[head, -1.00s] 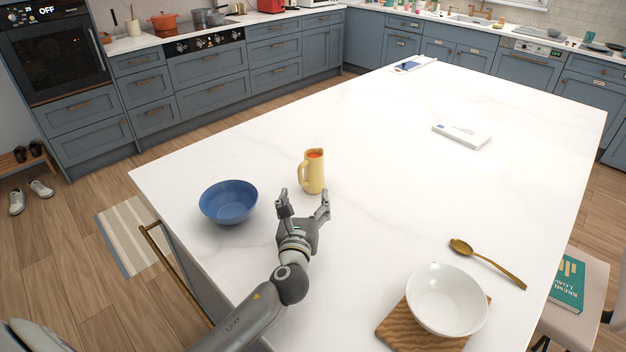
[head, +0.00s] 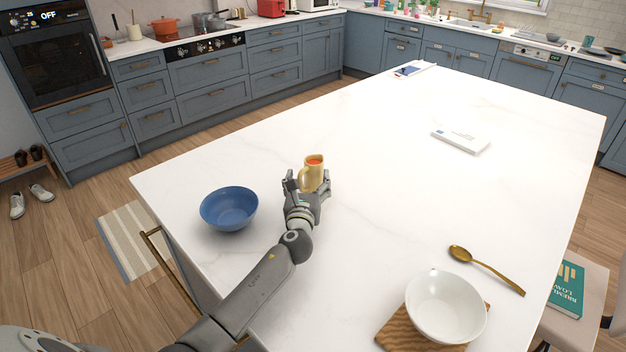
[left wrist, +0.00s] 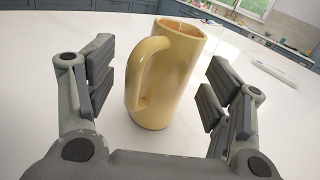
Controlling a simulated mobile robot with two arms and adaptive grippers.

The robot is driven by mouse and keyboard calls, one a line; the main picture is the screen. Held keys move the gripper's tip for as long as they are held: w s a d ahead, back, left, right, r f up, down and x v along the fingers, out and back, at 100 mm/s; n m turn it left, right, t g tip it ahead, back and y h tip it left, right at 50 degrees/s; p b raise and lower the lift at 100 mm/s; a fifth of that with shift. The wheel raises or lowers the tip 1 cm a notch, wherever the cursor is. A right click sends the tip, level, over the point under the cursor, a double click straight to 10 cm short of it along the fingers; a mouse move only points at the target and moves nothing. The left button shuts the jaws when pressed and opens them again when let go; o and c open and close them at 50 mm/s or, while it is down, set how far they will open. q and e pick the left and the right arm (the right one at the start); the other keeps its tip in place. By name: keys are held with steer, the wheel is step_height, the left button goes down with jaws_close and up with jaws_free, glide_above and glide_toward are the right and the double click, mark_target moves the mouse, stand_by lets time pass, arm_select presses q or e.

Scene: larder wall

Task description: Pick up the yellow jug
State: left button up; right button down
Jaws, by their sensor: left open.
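The yellow jug (head: 313,174) stands upright on the white island top, with something orange-red showing inside its mouth in the head view. My left gripper (head: 308,184) is open at the near side of the jug. In the left wrist view the jug (left wrist: 166,75) stands between the two spread fingers of the left gripper (left wrist: 158,92), its handle turned toward the left finger. My right gripper is not in view.
A blue bowl (head: 229,208) sits left of my left gripper. A white bowl (head: 446,306) on a wooden board (head: 392,335) and a brass spoon (head: 485,269) are at the near right. A white box (head: 461,138) lies farther back. The island's middle is clear.

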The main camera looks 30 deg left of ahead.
arm_select(q)
jaws_close()
stand_by(0.5)
steer(key=shift+r, duration=0.1)
